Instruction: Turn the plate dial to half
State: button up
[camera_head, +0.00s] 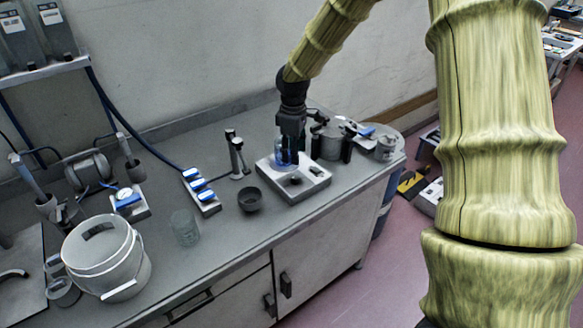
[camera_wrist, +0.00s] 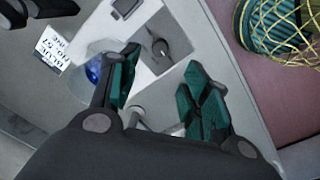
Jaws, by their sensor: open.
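In the head view my gripper (camera_head: 289,157) points down over the plate. A glass vessel with blue liquid (camera_wrist: 94,70) stands beside the left finger.
A dark bowl (camera_head: 250,199), a glass beaker (camera_head: 185,228) and a blue-socketed power strip (camera_head: 201,191) lie left of the plate. A white bucket (camera_head: 105,257) is at front left. The bench edge is close in front.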

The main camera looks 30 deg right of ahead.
aim_at(295, 177)
jog(key=shift+d+f+p, duration=0.15)
jog(key=shift+f+p, duration=0.55)
jog(key=shift+f, duration=1.9)
jog(key=shift+d+f+p, duration=0.1)
jog(key=shift+f+p, duration=0.6)
jog(key=shift+f, duration=1.9)
jog(key=shift+w, duration=0.1)
grip_shut()
